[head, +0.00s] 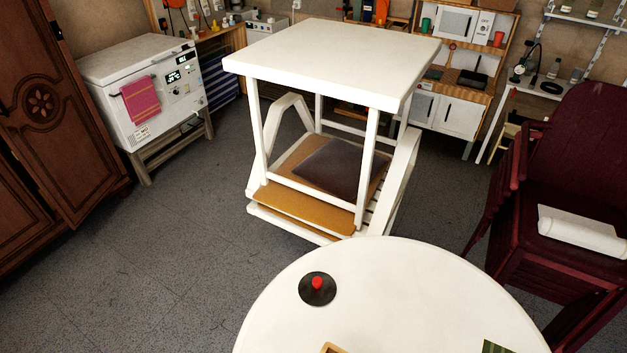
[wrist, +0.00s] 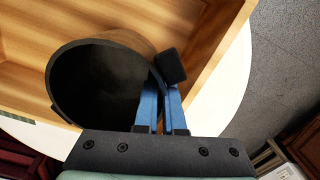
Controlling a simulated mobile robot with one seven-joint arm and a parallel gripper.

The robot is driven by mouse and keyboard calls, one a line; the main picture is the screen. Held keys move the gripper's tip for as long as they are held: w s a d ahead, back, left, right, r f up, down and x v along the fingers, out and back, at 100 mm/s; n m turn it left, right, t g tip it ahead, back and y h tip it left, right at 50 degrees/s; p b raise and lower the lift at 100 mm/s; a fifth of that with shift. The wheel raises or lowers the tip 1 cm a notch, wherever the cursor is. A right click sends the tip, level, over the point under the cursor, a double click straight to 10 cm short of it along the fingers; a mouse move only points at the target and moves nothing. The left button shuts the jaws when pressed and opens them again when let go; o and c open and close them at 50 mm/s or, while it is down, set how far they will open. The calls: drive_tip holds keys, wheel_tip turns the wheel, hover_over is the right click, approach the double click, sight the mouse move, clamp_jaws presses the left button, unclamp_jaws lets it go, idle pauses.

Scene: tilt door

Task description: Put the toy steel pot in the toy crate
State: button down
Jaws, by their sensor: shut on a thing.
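The toy steel pot (wrist: 98,88) shows in the wrist view, with its round dark opening facing the camera. My gripper (wrist: 164,84) is shut on the right side of its rim, with blue fingers. The wooden toy crate (wrist: 222,48) surrounds the pot in this view, with its light wooden floor and walls behind it. I cannot tell whether the pot touches the crate floor. In the head view only a corner of the crate (head: 332,348) shows at the bottom edge; the pot and my gripper are out of that view.
The round white table (head: 400,290) holds a dark lid with a red knob (head: 317,289) and a green patterned item (head: 494,347). A white canopied seat (head: 330,60) stands behind it. Dark red stacked chairs (head: 560,200) stand at right. Grey floor is clear at left.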

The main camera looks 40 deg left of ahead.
drive_tip(key=shift+f+b, duration=2.6)
drive_tip(key=shift+f, duration=1.35)
drive_tip(key=shift+f, duration=0.3)
drive_tip(key=c, duration=0.6)
unclamp_jaws()
drive_tip(key=shift+r, duration=0.1)
wheel_tip(320, 180, up, 13)
drive_tip(key=shift+f, duration=0.1)
